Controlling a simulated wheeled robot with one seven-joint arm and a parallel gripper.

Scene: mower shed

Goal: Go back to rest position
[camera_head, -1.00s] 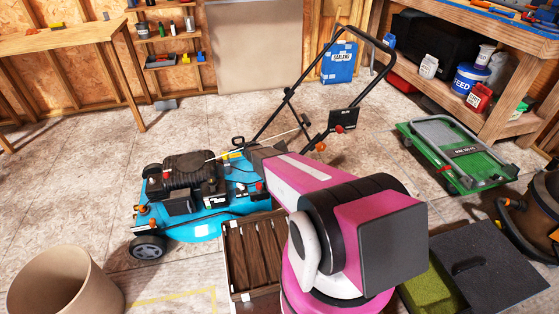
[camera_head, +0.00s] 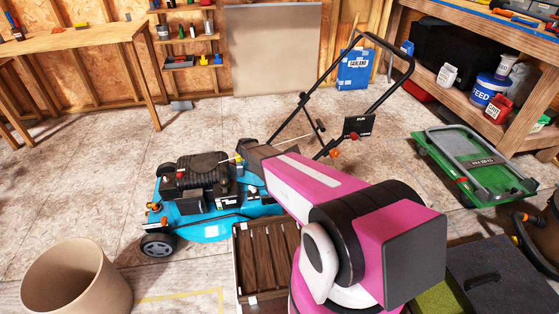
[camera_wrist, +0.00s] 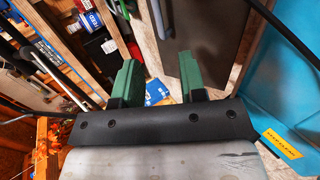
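My gripper (camera_wrist: 159,68) shows in the wrist view with its two green fingers apart and nothing between them. In the head view, my pink and black arm reaches forward from the lower right, and its far end is over the rear of the blue lawn mower (camera_head: 212,228). The gripper itself cannot be made out clearly there. The mower stands on the floor, with its black handle (camera_head: 398,80) rising to the back right. I cannot tell whether the arm touches the mower.
A beige bin (camera_head: 75,280) stands front left, and a brown slatted crate (camera_head: 268,255) lies beside the mower. A green folded cart (camera_head: 490,190) is at right, below a workbench (camera_head: 520,75). A wooden table (camera_head: 75,38) stands back left. Open floor lies left of the mower.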

